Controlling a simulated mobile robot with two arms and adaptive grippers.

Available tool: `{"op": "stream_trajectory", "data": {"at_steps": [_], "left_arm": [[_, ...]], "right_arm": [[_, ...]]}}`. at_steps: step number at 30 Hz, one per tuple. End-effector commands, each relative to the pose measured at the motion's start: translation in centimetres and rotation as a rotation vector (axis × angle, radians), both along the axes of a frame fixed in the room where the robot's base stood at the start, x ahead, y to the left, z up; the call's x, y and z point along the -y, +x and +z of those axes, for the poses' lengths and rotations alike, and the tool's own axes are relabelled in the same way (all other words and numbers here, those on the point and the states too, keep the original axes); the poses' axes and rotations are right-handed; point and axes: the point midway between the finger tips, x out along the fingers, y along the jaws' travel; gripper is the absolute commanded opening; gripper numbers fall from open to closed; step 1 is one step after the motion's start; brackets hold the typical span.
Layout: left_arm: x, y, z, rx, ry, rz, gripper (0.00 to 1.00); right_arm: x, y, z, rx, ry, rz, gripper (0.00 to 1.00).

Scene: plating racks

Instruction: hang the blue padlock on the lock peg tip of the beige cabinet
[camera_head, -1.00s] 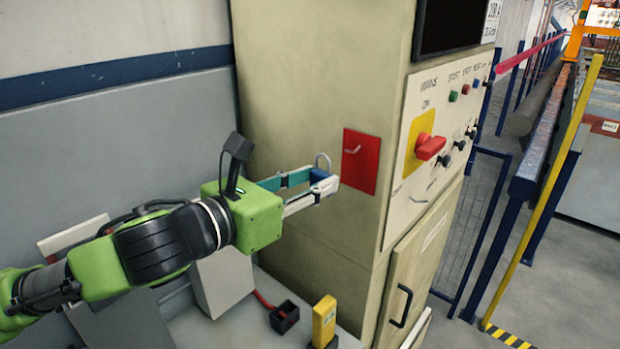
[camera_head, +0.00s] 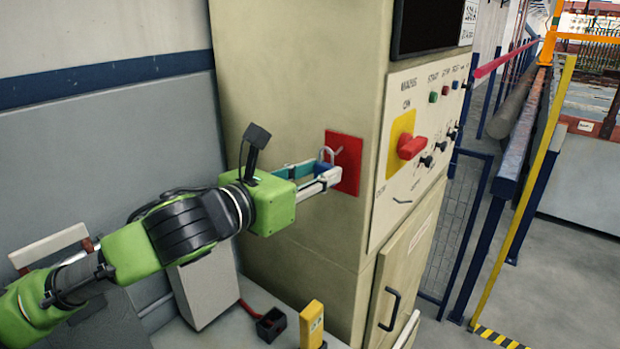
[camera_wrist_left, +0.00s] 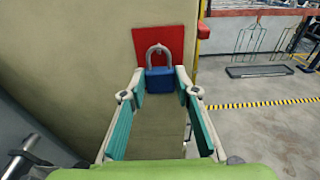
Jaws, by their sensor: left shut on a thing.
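The beige cabinet (camera_head: 295,75) carries a red plate (camera_head: 350,178) on its side face. A small pale lock peg (camera_head: 338,151) sticks out of this plate. My left gripper (camera_head: 322,178) is shut on the blue padlock (camera_head: 324,169), with the shackle upward, in front of the plate. In the left wrist view the padlock's blue body (camera_wrist_left: 160,82) sits between the fingertips. Its grey shackle stands up against the red plate (camera_wrist_left: 175,37). The shackle overlaps the peg in the head view; I cannot tell whether it is around the peg. My right gripper is out of view.
A red rotary switch (camera_head: 411,147) and several buttons are on the cabinet's front, above a door with a black handle (camera_head: 390,308). Below my left arm are a yellow block (camera_head: 312,322), a black open box (camera_head: 270,325) and a grey box (camera_head: 205,287).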

Motion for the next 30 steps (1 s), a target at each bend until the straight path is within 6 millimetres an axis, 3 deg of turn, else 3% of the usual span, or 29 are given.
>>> {"op": "stream_trajectory", "data": {"at_steps": [15, 30], "left_arm": [[1.7, 2.3, -0.6, 0.0, -0.001, 0.0, 0.06], [2.1, 2.8, -1.4, 0.001, -0.001, 0.0, 0.06]], "right_arm": [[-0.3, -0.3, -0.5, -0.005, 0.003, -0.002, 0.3], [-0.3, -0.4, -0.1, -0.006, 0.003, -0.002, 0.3]]}}
